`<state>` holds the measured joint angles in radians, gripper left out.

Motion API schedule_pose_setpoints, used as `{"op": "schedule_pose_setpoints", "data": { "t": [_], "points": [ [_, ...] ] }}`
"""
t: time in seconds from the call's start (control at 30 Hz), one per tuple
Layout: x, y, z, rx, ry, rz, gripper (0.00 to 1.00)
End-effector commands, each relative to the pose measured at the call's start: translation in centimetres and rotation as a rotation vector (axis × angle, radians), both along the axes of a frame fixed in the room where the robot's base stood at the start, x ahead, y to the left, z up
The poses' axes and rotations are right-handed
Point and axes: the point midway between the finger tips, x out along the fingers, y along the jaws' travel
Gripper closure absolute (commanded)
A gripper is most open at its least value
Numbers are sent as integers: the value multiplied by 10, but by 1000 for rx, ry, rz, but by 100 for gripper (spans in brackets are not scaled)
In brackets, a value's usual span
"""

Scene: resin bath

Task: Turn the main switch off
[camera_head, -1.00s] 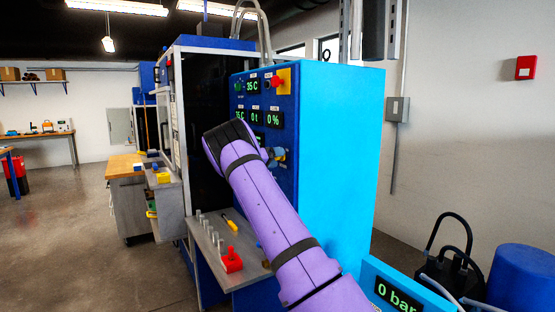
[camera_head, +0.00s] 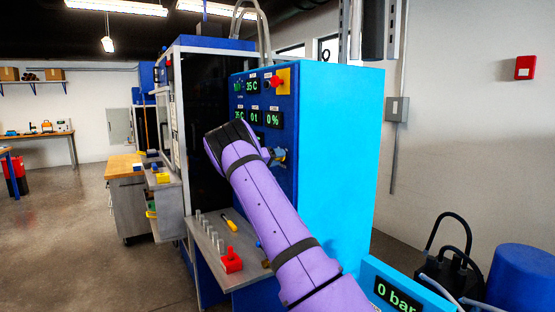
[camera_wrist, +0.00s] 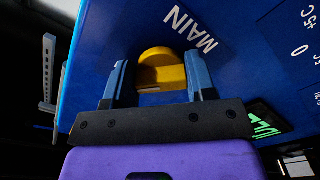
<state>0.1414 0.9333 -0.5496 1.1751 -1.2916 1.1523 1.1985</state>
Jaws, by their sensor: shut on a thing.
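The main switch (camera_wrist: 158,62) is a yellow rotary knob on a blue panel, beside the white word MAIN (camera_wrist: 188,27), in the wrist view. My gripper (camera_wrist: 160,76) has one blue finger on each side of the knob and is shut on its raised grip. The gripper body covers the lower part of the switch. In the head view my gripper (camera_head: 278,156) is at the right side of the blue control panel (camera_head: 287,118), and my purple arm hides much of the panel's lower part.
A red button on a yellow plate (camera_head: 284,82) sits above, among green displays. A grey shelf (camera_head: 248,262) below holds a red block (camera_head: 231,261), a yellow-handled tool (camera_head: 229,222) and several grey pegs. The cyan cabinet side (camera_head: 335,155) stands to the right.

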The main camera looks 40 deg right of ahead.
Motion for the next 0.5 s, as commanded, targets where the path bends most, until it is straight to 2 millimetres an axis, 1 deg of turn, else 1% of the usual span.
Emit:
{"op": "schedule_pose_setpoints", "data": {
  "t": [0.27,0.5],
  "points": [
    [0,0,0,40,169,-1,73],
    [-1,1,1,93,387,0,73]
  ]
}}
